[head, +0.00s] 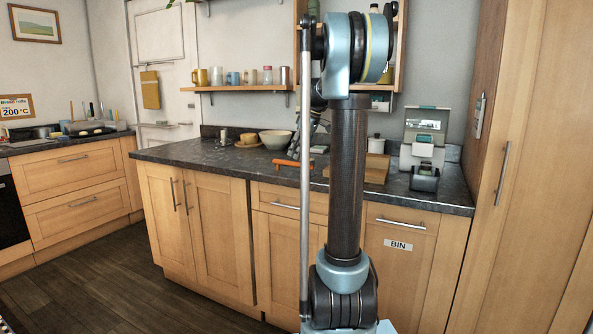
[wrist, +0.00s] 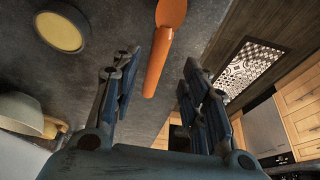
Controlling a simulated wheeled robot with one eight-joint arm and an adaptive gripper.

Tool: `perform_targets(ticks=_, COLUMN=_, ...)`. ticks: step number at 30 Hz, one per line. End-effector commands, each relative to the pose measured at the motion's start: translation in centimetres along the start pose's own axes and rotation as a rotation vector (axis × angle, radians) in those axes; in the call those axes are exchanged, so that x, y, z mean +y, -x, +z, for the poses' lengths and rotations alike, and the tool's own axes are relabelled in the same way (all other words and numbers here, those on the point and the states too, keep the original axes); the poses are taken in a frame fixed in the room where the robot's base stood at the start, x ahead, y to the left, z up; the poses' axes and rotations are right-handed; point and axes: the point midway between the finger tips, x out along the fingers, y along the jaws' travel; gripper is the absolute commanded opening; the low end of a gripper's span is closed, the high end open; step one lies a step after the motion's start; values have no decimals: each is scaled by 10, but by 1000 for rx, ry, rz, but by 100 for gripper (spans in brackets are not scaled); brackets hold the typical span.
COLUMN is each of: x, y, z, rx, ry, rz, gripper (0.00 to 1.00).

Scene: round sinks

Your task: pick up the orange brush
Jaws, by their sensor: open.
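The orange brush (head: 290,164) lies on the dark countertop in the head view, just left of my arm's column. In the wrist view the orange brush (wrist: 160,55) runs from the top edge down between my fingers, its wider end at the top. My gripper (wrist: 157,78) is open, with one finger on each side of the brush. No contact between fingers and brush shows. My arm hides most of the gripper in the head view.
A pale bowl (head: 276,139) and a wooden board with cups (head: 248,144) stand left of the brush. A wooden block (head: 376,168) and a grey dispenser-like box (head: 424,140) stand to the right. The counter's front-left stretch (head: 190,152) is clear.

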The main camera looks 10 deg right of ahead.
Motion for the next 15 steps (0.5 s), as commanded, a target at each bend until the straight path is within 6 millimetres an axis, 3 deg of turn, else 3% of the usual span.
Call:
perform_targets(ticks=8, x=0, y=-19, z=0, rx=0, ry=0, rz=-1, gripper=41)
perform_targets(ticks=15, x=3, y=-49, z=1, rx=0, ry=1, rz=-1, gripper=41)
